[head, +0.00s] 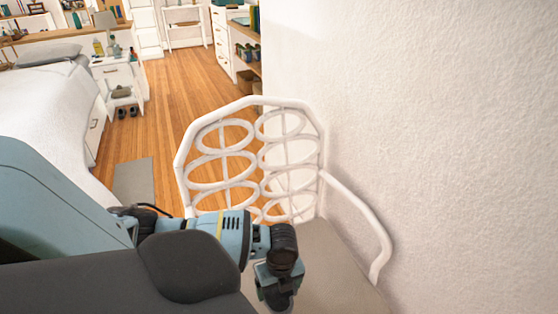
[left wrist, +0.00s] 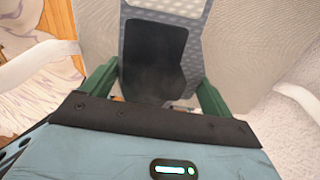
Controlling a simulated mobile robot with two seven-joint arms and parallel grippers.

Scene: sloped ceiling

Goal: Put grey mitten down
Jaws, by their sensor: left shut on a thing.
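The grey mitten (left wrist: 194,38) shows in the left wrist view, light grey and dotted, with a large dark grey patch on its face. My left gripper (left wrist: 157,88) has its green fingers on either side of the mitten and is shut on it. The mitten is over the pale seat of a white chair; I cannot tell whether it touches the seat. In the head view my left gripper (head: 275,292) points down over the chair seat (head: 338,270), and I cannot make out the mitten there. My right gripper is not in view.
The white chair has a looped backrest (head: 250,160) and a curved armrest (head: 365,225) close to the textured wall (head: 430,110). A bed (head: 45,100) stands at the left. The wooden floor (head: 185,90) beyond the chair is mostly clear.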

